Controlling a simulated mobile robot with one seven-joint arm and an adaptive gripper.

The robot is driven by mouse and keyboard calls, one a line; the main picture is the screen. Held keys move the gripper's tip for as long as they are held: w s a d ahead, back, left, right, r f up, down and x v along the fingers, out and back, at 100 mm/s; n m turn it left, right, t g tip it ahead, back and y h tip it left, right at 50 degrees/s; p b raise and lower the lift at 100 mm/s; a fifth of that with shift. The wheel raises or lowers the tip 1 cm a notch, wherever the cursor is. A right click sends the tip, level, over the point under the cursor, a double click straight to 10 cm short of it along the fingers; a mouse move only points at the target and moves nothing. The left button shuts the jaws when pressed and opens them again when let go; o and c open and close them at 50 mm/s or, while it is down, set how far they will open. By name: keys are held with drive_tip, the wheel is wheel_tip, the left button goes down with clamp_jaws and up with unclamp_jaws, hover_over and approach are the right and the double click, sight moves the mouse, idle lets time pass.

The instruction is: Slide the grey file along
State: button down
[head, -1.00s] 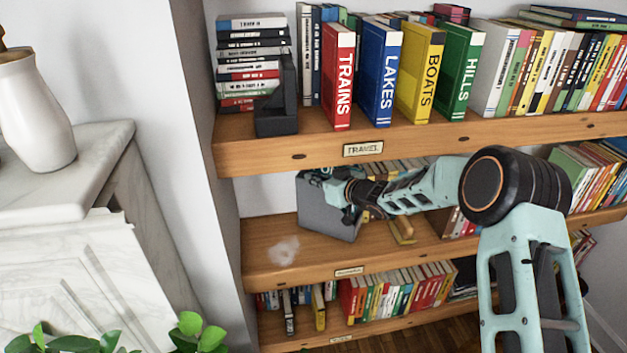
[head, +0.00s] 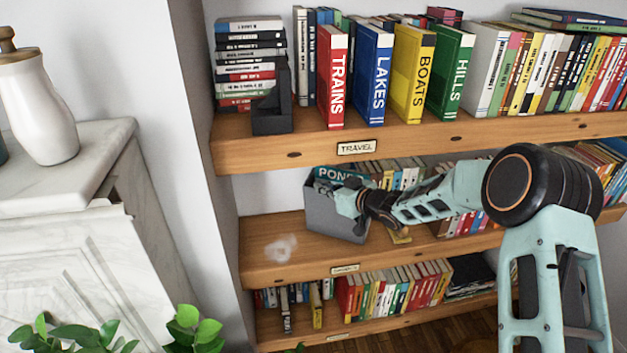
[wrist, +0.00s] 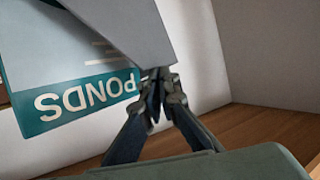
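The grey file (head: 335,220) stands on the middle shelf near its left end, at an angle to the shelf edge. A teal book lettered PONDS (head: 338,174) shows at its top. In the wrist view, the grey wall of the file (wrist: 130,28) and the PONDS book (wrist: 70,95) fill the upper left. My gripper (head: 352,203) is at the file's upper right side in the head view. In the wrist view its fingertips (wrist: 162,76) are close together at the edge of the grey wall and look shut on it. The exact contact is partly hidden.
A pale smudge (head: 281,248) marks the bare shelf left of the file. Several books (head: 400,175) stand behind and right of my arm. The TRAVEL shelf (head: 260,152) runs above, with a dark bookend (head: 270,115). A white wall (head: 185,80) bounds the left.

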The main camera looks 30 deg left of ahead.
drive_tip(key=shift+d+r, duration=0.1)
drive_tip(key=shift+r, duration=0.2)
drive_tip(key=s+d, duration=0.5)
drive_tip(key=d, duration=0.6)
drive_tip(key=shift+r+b, duration=0.15)
drive_tip(key=shift+b, duration=0.2)
